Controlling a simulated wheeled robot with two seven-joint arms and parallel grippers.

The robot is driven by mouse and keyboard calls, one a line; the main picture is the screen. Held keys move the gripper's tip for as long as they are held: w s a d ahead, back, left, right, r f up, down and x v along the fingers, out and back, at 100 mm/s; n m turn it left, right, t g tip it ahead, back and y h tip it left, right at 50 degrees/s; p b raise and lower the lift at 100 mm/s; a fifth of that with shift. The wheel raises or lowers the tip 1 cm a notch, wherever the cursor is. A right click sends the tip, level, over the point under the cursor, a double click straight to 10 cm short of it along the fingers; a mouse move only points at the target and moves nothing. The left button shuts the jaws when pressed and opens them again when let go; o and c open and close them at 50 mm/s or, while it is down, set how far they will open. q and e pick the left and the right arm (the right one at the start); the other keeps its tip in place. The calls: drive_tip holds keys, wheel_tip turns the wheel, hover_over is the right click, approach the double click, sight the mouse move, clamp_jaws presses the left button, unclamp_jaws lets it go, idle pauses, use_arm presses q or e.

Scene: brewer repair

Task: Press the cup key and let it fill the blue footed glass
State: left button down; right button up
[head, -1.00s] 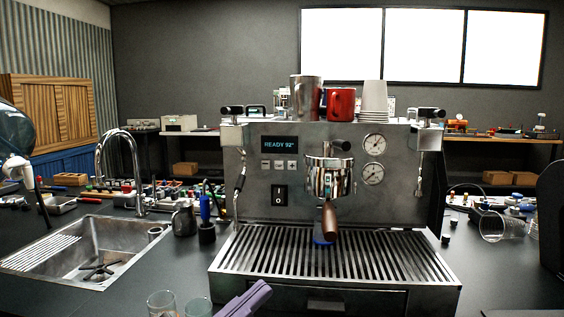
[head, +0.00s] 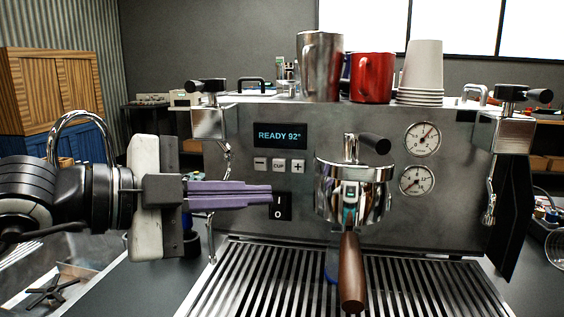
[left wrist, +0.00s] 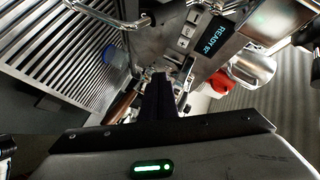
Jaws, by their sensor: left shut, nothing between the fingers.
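The cup key (head: 278,166) is the middle of three small keys below the display reading READY 92° (head: 280,135). My left gripper (head: 270,195) has its purple fingers together, pointing right, just below the keys and beside the power switch (head: 283,207). Whether the tips touch the panel is unclear. A blue piece, likely the blue footed glass (head: 332,268), shows on the drip tray, mostly hidden behind the portafilter's wooden handle (head: 350,275). A blue thing also shows in the left wrist view (left wrist: 110,55). The dark fingers reach toward the panel there. My right gripper is out of view.
The slatted drip tray (head: 240,285) lies under the portafilter. A steel cup (head: 320,68), a red mug (head: 372,78) and stacked paper cups (head: 421,75) stand on top of the machine. Steam wands flank it. A sink is at the lower left.

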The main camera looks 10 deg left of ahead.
sight(279, 165)
use_arm(q)
drive_tip(key=shift+s, duration=0.15)
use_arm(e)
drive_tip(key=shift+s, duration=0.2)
use_arm(q)
drive_tip(key=w+p, duration=0.3)
drive_tip(key=w, duration=0.6)
drive_tip(key=shift+p, duration=0.3)
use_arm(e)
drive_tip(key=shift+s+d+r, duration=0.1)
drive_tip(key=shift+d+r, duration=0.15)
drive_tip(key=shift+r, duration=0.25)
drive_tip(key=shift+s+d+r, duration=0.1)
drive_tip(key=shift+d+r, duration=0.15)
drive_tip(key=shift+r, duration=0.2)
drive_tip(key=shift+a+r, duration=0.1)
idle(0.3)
use_arm(q)
drive_tip(key=shift+w, duration=0.15)
drive_tip(key=shift+w, duration=0.25)
